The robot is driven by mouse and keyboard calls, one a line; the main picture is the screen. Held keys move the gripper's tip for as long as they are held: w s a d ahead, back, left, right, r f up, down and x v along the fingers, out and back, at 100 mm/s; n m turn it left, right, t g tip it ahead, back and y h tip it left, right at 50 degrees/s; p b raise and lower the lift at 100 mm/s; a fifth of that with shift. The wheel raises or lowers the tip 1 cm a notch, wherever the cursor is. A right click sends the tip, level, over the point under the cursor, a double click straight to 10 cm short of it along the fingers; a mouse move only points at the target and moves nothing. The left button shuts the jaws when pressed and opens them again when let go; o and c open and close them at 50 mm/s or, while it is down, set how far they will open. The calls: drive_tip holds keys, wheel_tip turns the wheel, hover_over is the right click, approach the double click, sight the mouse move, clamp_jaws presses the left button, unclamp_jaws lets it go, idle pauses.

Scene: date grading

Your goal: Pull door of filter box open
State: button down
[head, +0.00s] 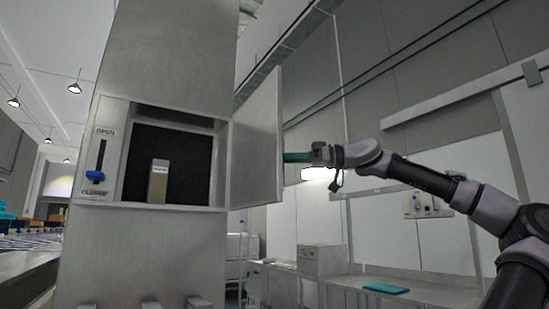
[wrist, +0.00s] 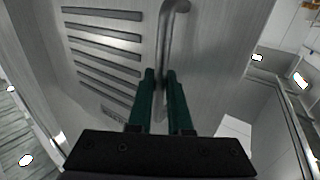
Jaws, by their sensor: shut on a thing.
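The filter box (head: 150,218) is a grey metal cabinet with a dark opening. Its door (head: 257,140) is hinged on the right and stands wide open, swung out from the opening. In the wrist view, the door's face (wrist: 130,52) has several slots and a metal bar handle (wrist: 166,35). My gripper (head: 286,157) is at the door's outer face. In the wrist view, my gripper's green fingers (wrist: 160,78) are shut on the handle. The part of the handle between the fingers is hidden.
A blue-knobbed lever (head: 95,177) left of the opening sits low, near the CLOSED mark. A bench (head: 430,292) with a grey unit (head: 320,260) and a teal item (head: 387,289) runs along the right wall.

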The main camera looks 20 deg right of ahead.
drive_tip(key=shift+w+d, duration=0.2)
drive_tip(key=shift+d, duration=0.35)
drive_tip(key=shift+w+d, duration=0.2)
drive_tip(key=shift+d, duration=0.35)
drive_tip(key=c, duration=0.8)
unclamp_jaws()
drive_tip(key=shift+w, duration=0.1)
drive_tip(key=shift+c, duration=0.2)
drive_tip(key=shift+a, duration=0.1)
drive_tip(key=v, duration=1.1)
